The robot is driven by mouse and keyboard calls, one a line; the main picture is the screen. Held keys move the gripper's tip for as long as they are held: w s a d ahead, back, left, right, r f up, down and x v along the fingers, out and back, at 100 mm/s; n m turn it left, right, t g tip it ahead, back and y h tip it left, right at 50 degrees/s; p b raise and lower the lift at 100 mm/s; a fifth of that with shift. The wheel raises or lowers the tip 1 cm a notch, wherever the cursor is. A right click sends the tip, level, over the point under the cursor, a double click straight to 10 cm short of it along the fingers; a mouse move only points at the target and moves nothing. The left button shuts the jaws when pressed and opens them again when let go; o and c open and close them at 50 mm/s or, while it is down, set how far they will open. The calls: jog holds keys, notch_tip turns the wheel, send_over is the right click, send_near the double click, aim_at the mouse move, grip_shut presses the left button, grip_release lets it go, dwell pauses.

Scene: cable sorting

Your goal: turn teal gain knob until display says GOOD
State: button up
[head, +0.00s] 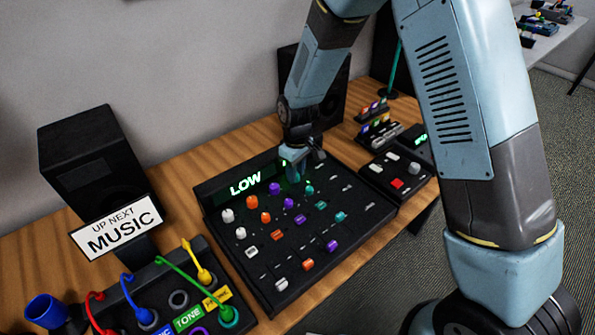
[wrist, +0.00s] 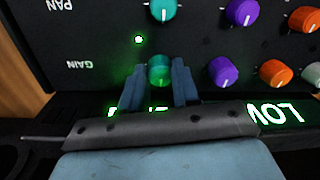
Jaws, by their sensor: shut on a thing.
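The teal gain knob (wrist: 159,71) sits between my gripper's two fingers in the wrist view, in the row labelled GAIN. My gripper (wrist: 159,86) is shut on it. In the head view my gripper (head: 294,168) reaches down to the mixer's (head: 245,228) back row and hides the knob. The display reads LOW (head: 245,184) at its left end; the wrist view shows this word upside down (wrist: 275,112). More green lettering (wrist: 138,110) on the display is mostly covered by my gripper.
A purple knob (wrist: 223,71) stands close beside the gain knob, with an orange knob (wrist: 275,73) beyond. Another teal knob (wrist: 162,10) is in the PAN row. A speaker (head: 95,160), MUSIC sign (head: 118,226) and cable panel (head: 237,292) are left; a button box (head: 394,176) is right.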

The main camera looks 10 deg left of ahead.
jog(key=shift+s+m, duration=0.1)
jog(key=shift+m, duration=2.3)
grip_shut()
jog(key=o, duration=1)
grip_release()
notch_tip(320, 180, up, 14)
jog(key=shift+w+d+f, duration=0.15)
jog(key=shift+w+d, duration=0.05)
jog(key=shift+w, duration=0.05)
